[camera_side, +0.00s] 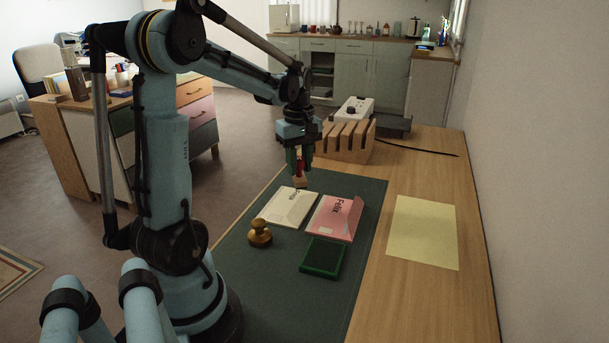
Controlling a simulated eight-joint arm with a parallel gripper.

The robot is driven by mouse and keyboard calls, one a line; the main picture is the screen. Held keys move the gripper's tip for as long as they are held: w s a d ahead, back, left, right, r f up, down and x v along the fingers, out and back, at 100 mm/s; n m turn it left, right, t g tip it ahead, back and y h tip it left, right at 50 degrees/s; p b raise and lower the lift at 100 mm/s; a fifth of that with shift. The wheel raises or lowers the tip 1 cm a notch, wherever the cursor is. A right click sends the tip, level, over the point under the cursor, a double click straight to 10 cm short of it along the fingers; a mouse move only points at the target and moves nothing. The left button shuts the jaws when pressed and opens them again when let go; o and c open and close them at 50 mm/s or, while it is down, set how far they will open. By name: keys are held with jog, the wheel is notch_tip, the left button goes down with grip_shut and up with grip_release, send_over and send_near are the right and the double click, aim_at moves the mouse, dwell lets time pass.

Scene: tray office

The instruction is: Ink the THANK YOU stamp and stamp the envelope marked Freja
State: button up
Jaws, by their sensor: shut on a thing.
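My gripper (300,160) is shut on a stamp (300,180) with a red handle and a wooden block. It holds the stamp upright above the far edge of a cream envelope (284,211). The name on that envelope is small and hard to read; it looks like Freja. A pink envelope (330,226) marked Felix lies just to its right. A green ink pad (309,269) with a dark surface lies open on the mat, nearer the camera. The stamp's face and its lettering are hidden.
A brown-gold stamp (260,235) stands on the dark green mat (283,297), left of the ink pad. A slotted wooden rack (345,153) stands behind my gripper, with a white device (354,108) beyond it. A yellow sheet (425,232) lies on the right.

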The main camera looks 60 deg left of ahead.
jog(key=s+a+n, duration=0.2)
jog(key=a, duration=0.5)
send_over(282, 196)
jog(key=shift+n, duration=0.3)
jog(key=shift+f, duration=3.5)
jog(key=shift+f, duration=0.6)
jog(key=shift+r, duration=0.1)
notch_tip(282, 196, up, 7)
